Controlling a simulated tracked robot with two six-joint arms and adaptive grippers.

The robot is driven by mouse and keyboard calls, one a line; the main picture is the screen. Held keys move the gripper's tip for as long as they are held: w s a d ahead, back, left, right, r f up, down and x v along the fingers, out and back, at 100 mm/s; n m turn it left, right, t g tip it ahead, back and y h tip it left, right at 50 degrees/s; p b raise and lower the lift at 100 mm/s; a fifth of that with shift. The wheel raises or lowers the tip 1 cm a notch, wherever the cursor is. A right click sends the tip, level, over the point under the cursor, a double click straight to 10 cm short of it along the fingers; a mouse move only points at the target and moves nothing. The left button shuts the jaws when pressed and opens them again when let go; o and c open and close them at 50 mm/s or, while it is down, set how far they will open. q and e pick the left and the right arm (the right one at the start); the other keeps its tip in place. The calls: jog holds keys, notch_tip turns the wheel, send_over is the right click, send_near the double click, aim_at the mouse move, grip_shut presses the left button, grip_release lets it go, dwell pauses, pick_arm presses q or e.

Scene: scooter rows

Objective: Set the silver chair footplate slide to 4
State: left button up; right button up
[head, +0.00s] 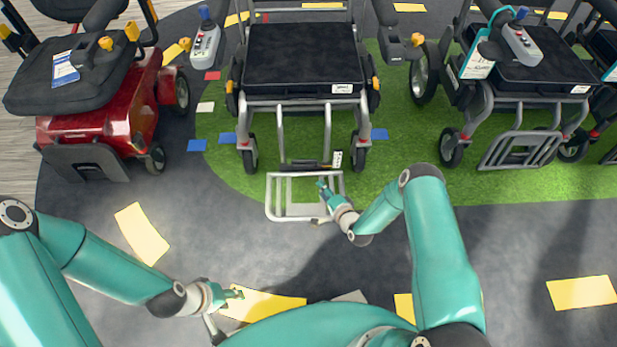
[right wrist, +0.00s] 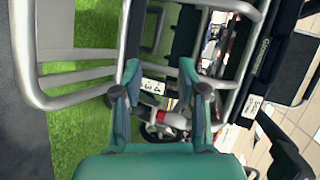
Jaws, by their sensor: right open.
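The silver-framed chair (head: 302,102) with a black seat stands at the middle back in the head view. Its tubular footplate (head: 268,197) extends forward over the dark floor. A dark crossbar (head: 300,166) spans the footplate's rear, with a small white scale label (head: 338,159) at its right end. My right gripper (head: 321,185) is over the footplate's right side, just in front of that label. In the right wrist view its two fingers (right wrist: 161,95) are apart, with a marked label (right wrist: 152,87) seen between them; contact is unclear. My left gripper (head: 237,293) is low over the floor, away from the chair.
A red scooter (head: 110,105) with a black seat stands at left. Another silver-framed chair (head: 520,100) with a tag stands at right on the green mat (head: 410,150). Open dark floor with yellow patches (head: 142,233) lies in front.

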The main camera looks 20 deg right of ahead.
notch_tip(320, 180, down, 4)
jog(key=d+f+m+t+b, duration=0.1)
jog(key=d+m+t+b, duration=0.1)
jog(key=b, duration=0.9)
send_near(308, 164)
jog(key=w, duration=0.2)
jog(key=w+a+r, duration=0.1)
jog(key=w, duration=0.1)
jog(key=w+a+r, duration=0.1)
jog(key=w, duration=0.1)
jog(key=shift+w, duration=0.1)
pick_arm(q)
notch_tip(308, 164, down, 13)
pick_arm(e)
jog(key=shift+w+a+r, duration=0.1)
jog(key=shift+w, duration=0.4)
grip_shut()
